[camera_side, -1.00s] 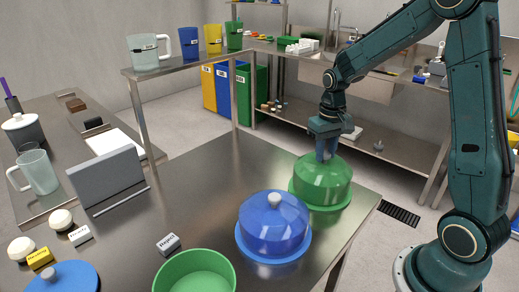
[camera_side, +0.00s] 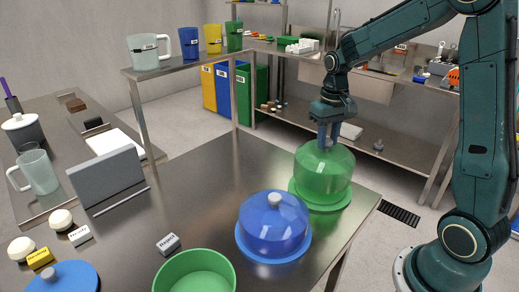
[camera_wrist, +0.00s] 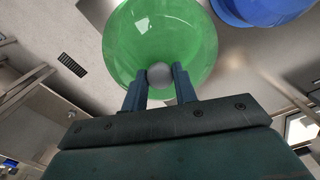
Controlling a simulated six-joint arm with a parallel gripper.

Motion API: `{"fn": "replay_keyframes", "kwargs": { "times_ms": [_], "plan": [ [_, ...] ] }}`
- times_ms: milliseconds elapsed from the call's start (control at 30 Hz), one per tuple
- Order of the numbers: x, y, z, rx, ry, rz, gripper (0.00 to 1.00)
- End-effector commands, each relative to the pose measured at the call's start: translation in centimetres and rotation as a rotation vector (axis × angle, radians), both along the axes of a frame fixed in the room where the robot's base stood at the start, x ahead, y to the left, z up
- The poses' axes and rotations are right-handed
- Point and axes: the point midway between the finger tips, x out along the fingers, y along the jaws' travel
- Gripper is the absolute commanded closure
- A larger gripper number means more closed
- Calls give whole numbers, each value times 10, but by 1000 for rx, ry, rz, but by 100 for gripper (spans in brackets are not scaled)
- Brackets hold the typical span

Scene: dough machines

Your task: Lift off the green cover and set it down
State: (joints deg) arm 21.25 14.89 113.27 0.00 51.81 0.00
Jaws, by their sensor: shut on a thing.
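The green cover (camera_side: 325,168) is a clear green dome with a grey knob on top. In the side view it is raised a little above its green base plate (camera_side: 318,205) near the table's right corner. My gripper (camera_side: 327,138) points down and is shut on the cover's knob. In the wrist view the knob (camera_wrist: 159,75) sits between my two blue fingers, with the green dome (camera_wrist: 160,35) beyond. I cannot make out anything inside the dome.
A blue cover (camera_side: 274,225) on its blue plate stands close by, to the front left. A green bowl (camera_side: 195,274) and a "Reject" label block (camera_side: 168,243) are nearer the front. The steel table (camera_side: 215,180) is bare in its middle and back.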

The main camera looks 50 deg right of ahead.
Motion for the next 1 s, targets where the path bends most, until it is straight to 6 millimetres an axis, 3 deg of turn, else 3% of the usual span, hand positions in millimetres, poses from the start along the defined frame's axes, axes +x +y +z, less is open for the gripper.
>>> {"fn": "replay_keyframes", "kwargs": {
  "times_ms": [400,1000],
  "plan": [
    [0,0,17,0,-1,0,94],
    [7,-1,21,0,-1,0,94]
  ]
}}
